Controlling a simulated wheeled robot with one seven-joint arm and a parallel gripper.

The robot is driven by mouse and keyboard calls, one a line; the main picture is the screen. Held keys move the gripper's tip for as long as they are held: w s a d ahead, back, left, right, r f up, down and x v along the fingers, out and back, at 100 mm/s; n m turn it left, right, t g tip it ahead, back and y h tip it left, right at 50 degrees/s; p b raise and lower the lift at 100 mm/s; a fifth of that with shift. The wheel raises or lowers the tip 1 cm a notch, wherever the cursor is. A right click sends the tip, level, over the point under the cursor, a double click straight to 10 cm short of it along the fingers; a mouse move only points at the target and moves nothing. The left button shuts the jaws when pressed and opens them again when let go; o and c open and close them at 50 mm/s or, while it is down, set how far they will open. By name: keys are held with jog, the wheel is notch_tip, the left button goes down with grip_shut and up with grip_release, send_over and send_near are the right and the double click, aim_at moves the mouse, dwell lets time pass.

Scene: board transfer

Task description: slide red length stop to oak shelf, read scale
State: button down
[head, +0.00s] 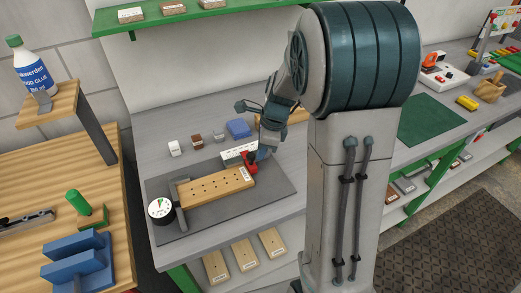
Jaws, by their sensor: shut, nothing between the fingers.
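The red stop (250,162) is a small red piece at the right end of a drilled light-wood board (205,191). The board lies on a dark grey mat (275,190) on the bench. A white strip with dark marks (236,154) is behind the stop, too small to read. Three labelled wooden boards, at the left (215,267), middle (244,256) and right (272,242), lie on the lower shelf; I cannot tell which is oak.
A round dial gauge (160,208) stands at the board's left end. Small white (174,148), brown (197,141) and blue (239,128) blocks sit behind the mat. A green shelf (165,18) hangs above. The mat's right part is clear.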

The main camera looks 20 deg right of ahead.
jog(key=shift+s+d, duration=0.15)
jog(key=shift+d, duration=0.3)
jog(key=d, duration=0.2)
jog(key=s+d, duration=0.1)
jog(key=shift+d+r+p, duration=0.1)
jog(key=shift+r+p, duration=0.2)
jog(key=w+v, duration=0.1)
jog(key=v, duration=0.8)
jog(key=s+d+f+t+y, duration=0.2)
jog(key=s+d+y, duration=0.1)
jog(key=d+y, duration=0.2)
jog(key=p+x, duration=0.1)
jog(key=x, duration=0.9)
jog(key=shift+w+a+f, duration=0.1)
jog(key=shift+a, duration=0.15)
jog(key=shift+w+a+p, duration=0.2)
jog(key=shift+a+p, duration=0.05)
jog(key=shift+a, duration=0.35)
jog(key=shift+w+a+p, duration=0.2)
jog(key=shift+w+a, duration=0.05)
jog(key=shift+a, duration=0.35)
jog(key=shift+w+a+f, duration=0.15)
jog(key=shift+w+a, duration=0.05)
jog(key=shift+a, duration=0.4)
